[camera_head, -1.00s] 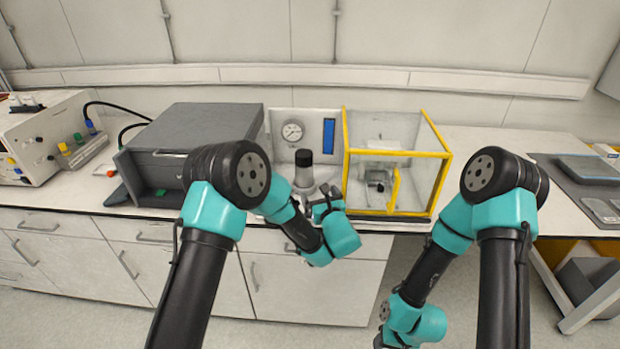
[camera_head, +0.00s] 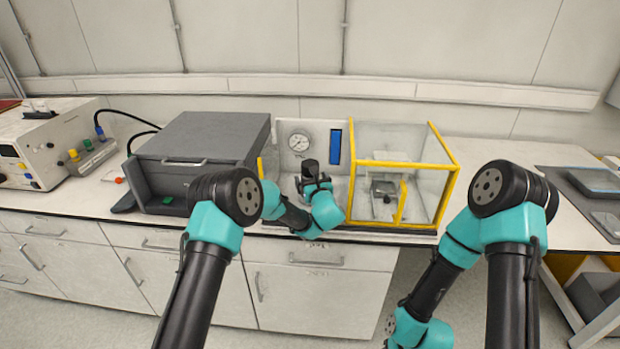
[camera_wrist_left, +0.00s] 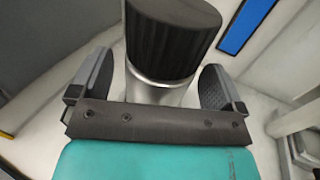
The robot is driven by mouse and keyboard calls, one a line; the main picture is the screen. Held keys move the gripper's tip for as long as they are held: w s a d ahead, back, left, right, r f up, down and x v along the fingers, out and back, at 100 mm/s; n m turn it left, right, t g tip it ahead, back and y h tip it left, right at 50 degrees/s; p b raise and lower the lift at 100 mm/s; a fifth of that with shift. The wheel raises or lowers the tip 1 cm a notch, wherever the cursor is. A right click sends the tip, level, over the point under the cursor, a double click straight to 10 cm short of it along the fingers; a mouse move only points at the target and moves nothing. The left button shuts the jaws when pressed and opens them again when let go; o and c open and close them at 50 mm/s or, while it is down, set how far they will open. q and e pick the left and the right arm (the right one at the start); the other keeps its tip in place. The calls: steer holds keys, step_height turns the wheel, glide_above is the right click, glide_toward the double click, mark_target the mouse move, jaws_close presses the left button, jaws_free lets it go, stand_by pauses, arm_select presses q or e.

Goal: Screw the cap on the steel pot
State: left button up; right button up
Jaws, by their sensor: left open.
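The steel pot (camera_wrist_left: 155,92) stands upright on the bench. It is mostly hidden in the head view. The black ribbed cap (camera_head: 309,168) sits on top of the pot and shows large in the left wrist view (camera_wrist_left: 170,40). I cannot tell how tightly it is seated. My left gripper (camera_wrist_left: 158,82) is open, with one finger on each side of the pot just below the cap. Gaps show between the fingers and the pot. My right arm hangs low at the right, with its gripper out of the picture.
Behind the pot is a white panel with a round gauge (camera_head: 299,142) and a blue strip (camera_head: 335,142). A yellow-framed clear box (camera_head: 432,180) stands close on the right. A grey case (camera_head: 205,140) stands on the left. The bench front edge lies close below.

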arm_select(q)
steer(key=shift+x, duration=0.9)
jaws_close()
jaws_free()
stand_by(0.7)
steer(key=shift+s, duration=0.1)
steer(key=v, duration=1.7)
steer(key=shift+s+d, duration=0.1)
steer(key=shift+s, duration=0.05)
